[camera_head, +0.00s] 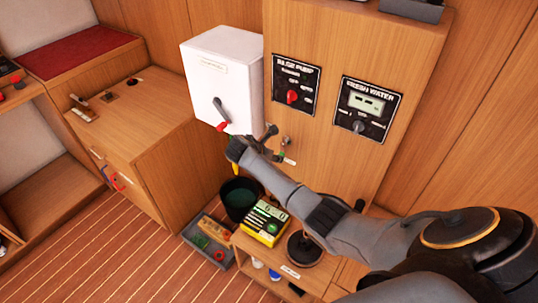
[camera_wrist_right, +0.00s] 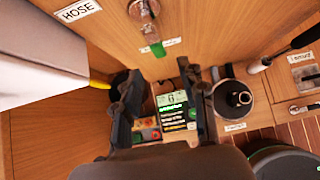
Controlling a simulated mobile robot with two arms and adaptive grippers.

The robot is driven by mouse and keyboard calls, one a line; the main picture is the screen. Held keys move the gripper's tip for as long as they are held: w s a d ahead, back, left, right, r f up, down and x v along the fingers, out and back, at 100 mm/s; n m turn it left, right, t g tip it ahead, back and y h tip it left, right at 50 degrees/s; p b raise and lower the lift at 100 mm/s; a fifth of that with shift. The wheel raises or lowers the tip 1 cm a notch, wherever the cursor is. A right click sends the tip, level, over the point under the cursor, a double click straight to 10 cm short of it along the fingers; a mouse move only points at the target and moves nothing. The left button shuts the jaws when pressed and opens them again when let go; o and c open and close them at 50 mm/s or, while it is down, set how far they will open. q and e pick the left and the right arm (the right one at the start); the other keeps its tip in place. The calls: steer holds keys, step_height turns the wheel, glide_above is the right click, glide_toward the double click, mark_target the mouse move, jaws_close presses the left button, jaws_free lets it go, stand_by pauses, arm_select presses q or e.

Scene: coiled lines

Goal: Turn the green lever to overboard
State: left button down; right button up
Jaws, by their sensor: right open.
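The green lever (camera_wrist_right: 157,48) is a short green-tipped handle hanging down from a metal valve (camera_wrist_right: 143,12) on the wood panel, above and between my fingers in the right wrist view. In the head view the green lever (camera_head: 281,155) is a small spot beside my right gripper (camera_head: 273,144), which partly hides that area. My right gripper (camera_wrist_right: 160,84) is open, with its two dark fingers apart and nothing between them. I cannot tell whether a finger touches the lever. A white label (camera_wrist_right: 160,46) lies behind the lever; its text is not readable. My left gripper is not in view.
A white box (camera_head: 225,75) with a red-tipped lever (camera_head: 222,126) juts out at the left. Bilge pump (camera_head: 296,84) and fresh water (camera_head: 367,108) panels are above. A dark bucket (camera_head: 240,198), a yellow-green box (camera_head: 264,223) and a grey tray (camera_head: 197,240) are below.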

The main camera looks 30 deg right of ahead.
steer(key=shift+v, duration=1.35)
steer(key=s+a+f+m+y, duration=0.2)
steer(key=s+f, duration=0.4)
steer(key=f, duration=0.4)
steer(key=s+a+f+m+g+y, duration=0.1)
steer(key=s+a+f+m, duration=0.2)
steer(key=s+f, duration=0.5)
steer(key=s+a+f+m+y, duration=0.2)
steer(key=s+f, duration=0.3)
steer(key=f, duration=0.6)
steer(key=s+a+f+m+y, duration=0.1)
steer(key=s+f+m, duration=0.3)
steer(key=s, duration=0.7)
steer(key=s+a+f+m+y, duration=0.1)
steer(key=s+a+f+m, duration=0.3)
steer(key=s, duration=0.8)
steer(key=s+a+f+m+g+y, duration=0.1)
steer(key=s+f+m, duration=0.3)
steer(key=s, duration=0.7)
steer(key=shift+s+a+f+m, duration=0.15)
steer(key=shift+a+f+m, duration=0.2)
steer(key=shift+a+m, duration=0.3)
